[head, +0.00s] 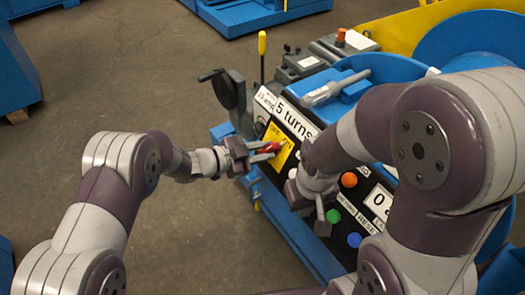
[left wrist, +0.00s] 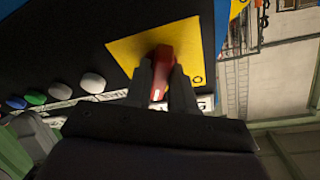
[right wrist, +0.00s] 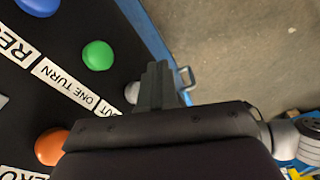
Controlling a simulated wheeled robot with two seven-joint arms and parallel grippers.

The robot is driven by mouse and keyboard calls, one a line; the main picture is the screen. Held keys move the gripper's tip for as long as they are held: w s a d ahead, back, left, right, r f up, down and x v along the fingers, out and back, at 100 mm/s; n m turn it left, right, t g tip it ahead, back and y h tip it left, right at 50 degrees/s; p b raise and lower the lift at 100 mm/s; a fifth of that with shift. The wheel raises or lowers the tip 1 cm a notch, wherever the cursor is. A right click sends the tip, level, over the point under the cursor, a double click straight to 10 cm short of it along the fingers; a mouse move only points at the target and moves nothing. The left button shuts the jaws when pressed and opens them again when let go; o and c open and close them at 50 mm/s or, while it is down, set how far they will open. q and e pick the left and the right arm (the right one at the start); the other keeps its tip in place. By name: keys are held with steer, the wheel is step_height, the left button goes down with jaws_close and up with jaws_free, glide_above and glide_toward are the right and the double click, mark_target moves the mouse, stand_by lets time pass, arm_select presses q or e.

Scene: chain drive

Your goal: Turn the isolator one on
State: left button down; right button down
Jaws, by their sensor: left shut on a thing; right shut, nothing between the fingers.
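The isolator is a red handle (head: 268,149) on a yellow plate (head: 281,156) at the left part of the black control panel. It also shows in the left wrist view as a red handle (left wrist: 160,70) on the yellow plate (left wrist: 125,50). My left gripper (head: 258,154) is shut on the red handle, one finger on each side of it. The plate's markings are too small or covered to read. My right gripper (head: 321,212) is shut and empty in front of the panel's lower part. In the right wrist view its fingers (right wrist: 157,85) are together, close to a whitish button.
The panel carries a green button (right wrist: 98,55), an orange button (head: 349,180) and a blue button (head: 354,240). A "5 turns" sign (head: 294,117), a crank handle (head: 228,90) and a yellow-topped lever (head: 262,45) stand near. My right arm hides part of the panel. Open floor lies to the left.

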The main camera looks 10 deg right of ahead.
arm_select(q)
steer(key=shift+w+r+m+g, duration=0.1)
steer(key=shift+m+g, duration=0.3)
steer(key=shift+m, duration=1.3)
steer(key=c, duration=1)
jaws_free()
steer(key=shift+c, duration=0.2)
steer(key=p+v, duration=0.2)
steer(key=v, duration=1)
steer(key=shift+a+r, duration=0.3)
steer(key=shift+a, duration=0.05)
